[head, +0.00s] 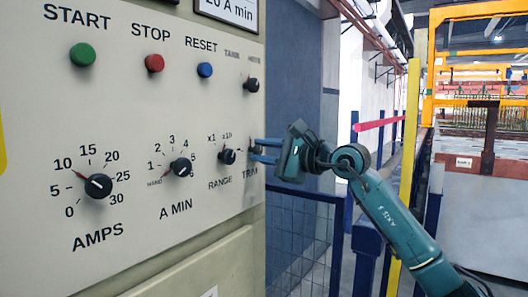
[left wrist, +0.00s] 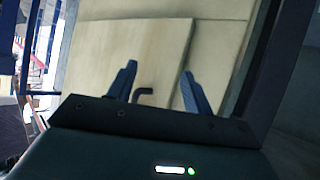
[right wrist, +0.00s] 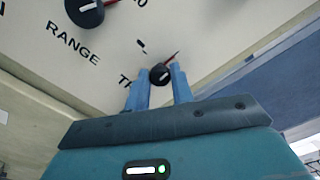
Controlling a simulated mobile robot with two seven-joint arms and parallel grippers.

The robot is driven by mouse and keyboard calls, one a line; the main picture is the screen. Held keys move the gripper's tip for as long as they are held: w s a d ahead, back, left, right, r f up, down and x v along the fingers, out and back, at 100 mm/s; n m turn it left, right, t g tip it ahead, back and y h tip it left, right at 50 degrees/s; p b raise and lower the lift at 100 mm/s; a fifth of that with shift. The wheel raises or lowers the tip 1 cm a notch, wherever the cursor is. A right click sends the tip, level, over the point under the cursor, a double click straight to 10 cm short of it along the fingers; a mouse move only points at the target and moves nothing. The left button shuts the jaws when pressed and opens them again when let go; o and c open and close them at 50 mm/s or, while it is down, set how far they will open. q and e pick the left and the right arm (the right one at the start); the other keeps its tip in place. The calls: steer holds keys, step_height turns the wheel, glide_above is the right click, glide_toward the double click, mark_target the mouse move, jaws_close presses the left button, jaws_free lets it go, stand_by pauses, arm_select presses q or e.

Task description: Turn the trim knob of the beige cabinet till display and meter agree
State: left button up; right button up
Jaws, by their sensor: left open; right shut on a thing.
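The beige cabinet (head: 130,120) fills the left of the head view. Its small black TRIM knob (right wrist: 160,75) shows in the right wrist view, with a white line on its face and a red pointer at its upper right. My right gripper (right wrist: 161,88) is shut on this knob, one finger on each side. My left gripper (left wrist: 159,85) is open and empty before a beige lower panel.
The RANGE knob (head: 227,156) sits close left of TRIM. The A MIN knob (head: 180,167) and AMPS knob (head: 98,186) are further left. Another black knob (head: 251,84) is above. A bent black handle (left wrist: 145,93) is on the lower panel. A blue rail (head: 305,193) stands right.

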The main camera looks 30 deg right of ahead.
steer(key=m, duration=0.3)
steer(key=shift+m, duration=0.4)
steer(key=m, duration=0.4)
steer(key=shift+m, duration=0.3)
steer(key=m, duration=0.4)
steer(key=shift+p, duration=0.3)
steer(key=shift+m, duration=1.8)
steer(key=o, duration=1)
